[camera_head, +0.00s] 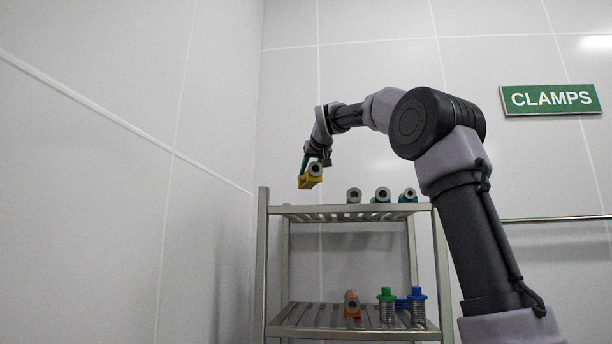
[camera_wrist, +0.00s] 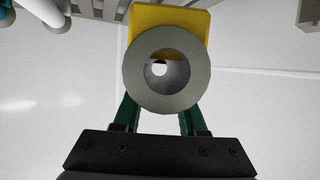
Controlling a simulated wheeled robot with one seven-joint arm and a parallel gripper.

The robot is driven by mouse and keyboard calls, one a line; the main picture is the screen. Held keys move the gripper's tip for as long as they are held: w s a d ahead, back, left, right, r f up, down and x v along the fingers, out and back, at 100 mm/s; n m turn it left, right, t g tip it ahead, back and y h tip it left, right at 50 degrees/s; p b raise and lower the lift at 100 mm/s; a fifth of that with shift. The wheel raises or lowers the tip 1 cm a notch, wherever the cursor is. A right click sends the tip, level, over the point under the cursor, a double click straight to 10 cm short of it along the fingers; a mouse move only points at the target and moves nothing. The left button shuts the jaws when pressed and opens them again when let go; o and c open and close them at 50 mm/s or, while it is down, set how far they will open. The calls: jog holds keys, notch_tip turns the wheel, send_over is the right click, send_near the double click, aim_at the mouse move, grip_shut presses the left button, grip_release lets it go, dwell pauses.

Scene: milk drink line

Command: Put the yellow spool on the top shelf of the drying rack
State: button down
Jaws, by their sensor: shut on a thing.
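The yellow spool (camera_head: 309,181) has a grey ring-shaped end with a hole and a yellow body. My gripper (camera_head: 305,163) is shut on it and holds it in the air, above the left end of the drying rack's top shelf (camera_head: 320,216). In the wrist view the yellow spool (camera_wrist: 165,72) sits between the green fingers of my gripper (camera_wrist: 160,112), its grey round end facing the camera. In the head view there is a visible gap between the spool and the shelf.
On the top shelf stand a grey spool (camera_head: 354,195) and two teal spools (camera_head: 382,195) (camera_head: 408,196), toward the middle and right. The shelf's left part is clear. The lower shelf holds an orange piece (camera_head: 351,304), a green-topped piece (camera_head: 386,305) and blue pieces (camera_head: 417,306).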

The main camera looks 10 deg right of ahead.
aim_at(315, 179)
jog(key=shift+w+r, duration=0.1)
jog(key=shift+w, duration=0.05)
jog(key=shift+f, duration=3.35)
jog(key=shift+f, duration=0.5)
jog(key=shift+c, duration=1.9)
grip_release()
jog(key=shift+f, duration=0.1)
jog(key=v, duration=1)
jog(key=shift+s, duration=0.35)
